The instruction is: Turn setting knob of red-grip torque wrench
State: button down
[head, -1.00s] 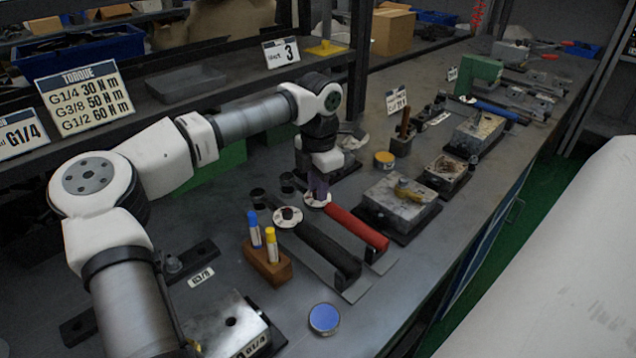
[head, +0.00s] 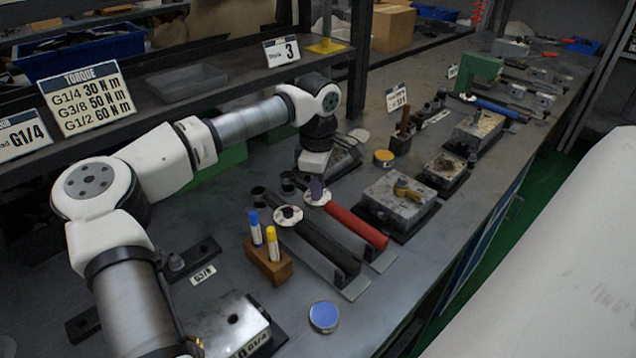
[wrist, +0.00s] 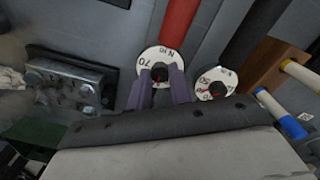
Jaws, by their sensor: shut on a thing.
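The red-grip torque wrench (head: 355,226) lies on the bench in the head view, its white dial at the far left end. In the wrist view its red grip (wrist: 180,22) runs up from the dial (wrist: 149,57), which carries the marks 70 and N·m. My gripper (wrist: 160,80) has its two purple fingers shut on the dark setting knob (wrist: 160,72) at the dial's centre. In the head view my gripper (head: 317,190) comes down on this dial from above, and the fingers partly hide it.
A black-grip torque wrench (head: 322,243) with its own dial (head: 288,214) lies close beside. A wooden block (head: 268,263) holds a blue and a yellow marker. A metal valve block (head: 398,200) stands to the right. A blue-topped round tin (head: 324,317) is nearer me.

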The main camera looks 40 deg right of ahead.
jog(key=shift+m, duration=0.5)
jog(key=c, duration=1.3)
grip_release()
notch_tip(320, 180, up, 14)
jog(key=shift+s+a+f+b, duration=0.1)
jog(key=shift+b, duration=0.35)
